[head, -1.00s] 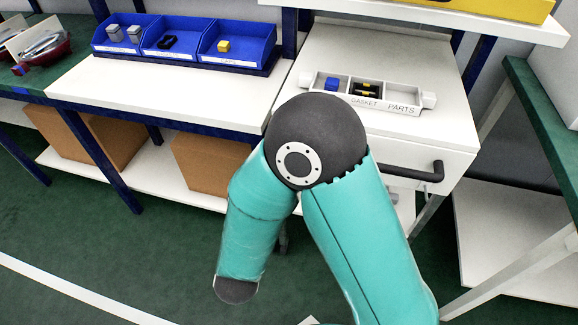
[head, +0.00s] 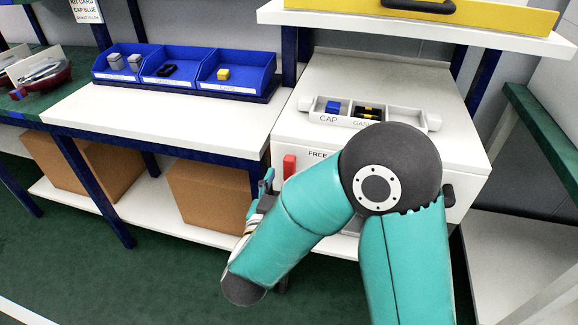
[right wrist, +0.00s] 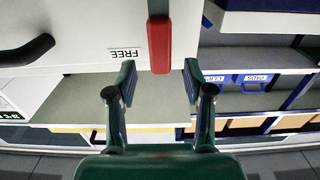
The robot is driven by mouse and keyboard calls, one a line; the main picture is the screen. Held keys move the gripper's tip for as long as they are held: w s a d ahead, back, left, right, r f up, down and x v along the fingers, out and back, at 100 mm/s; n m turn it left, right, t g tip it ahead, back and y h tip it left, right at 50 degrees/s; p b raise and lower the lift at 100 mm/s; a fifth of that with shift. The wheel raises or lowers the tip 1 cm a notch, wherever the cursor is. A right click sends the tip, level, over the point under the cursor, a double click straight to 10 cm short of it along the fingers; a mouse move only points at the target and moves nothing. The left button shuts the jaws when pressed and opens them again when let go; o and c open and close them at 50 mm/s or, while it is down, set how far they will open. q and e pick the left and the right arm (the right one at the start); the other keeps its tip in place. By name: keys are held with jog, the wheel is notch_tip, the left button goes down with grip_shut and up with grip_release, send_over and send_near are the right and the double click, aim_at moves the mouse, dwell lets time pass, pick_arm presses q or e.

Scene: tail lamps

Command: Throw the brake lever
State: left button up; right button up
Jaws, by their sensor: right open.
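The brake lever is a red bar (head: 289,165) on the front of the white cabinet (head: 455,165), next to a label reading FREE. In the right wrist view the red lever (right wrist: 160,42) hangs just beyond the fingertips, roughly centred between them, with the FREE label (right wrist: 125,54) to its left. My right gripper (right wrist: 158,80) is open and empty, apart from the lever. In the head view my right gripper (head: 264,188) shows small beside the cabinet's left edge, partly hidden by my forearm. My left gripper is not in view.
A dark drawer handle (right wrist: 27,50) sticks out of the cabinet front. A tray (head: 405,120) with a blue and black-yellow parts sits on top. Blue bins (head: 235,80) stand on the white bench (head: 150,115) to the left. Cardboard boxes (head: 205,190) fill the lower shelf.

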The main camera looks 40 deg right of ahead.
aim_at(288, 169)
jog(key=x, duration=0.5)
jog(key=shift+w+d, duration=0.15)
grip_shut()
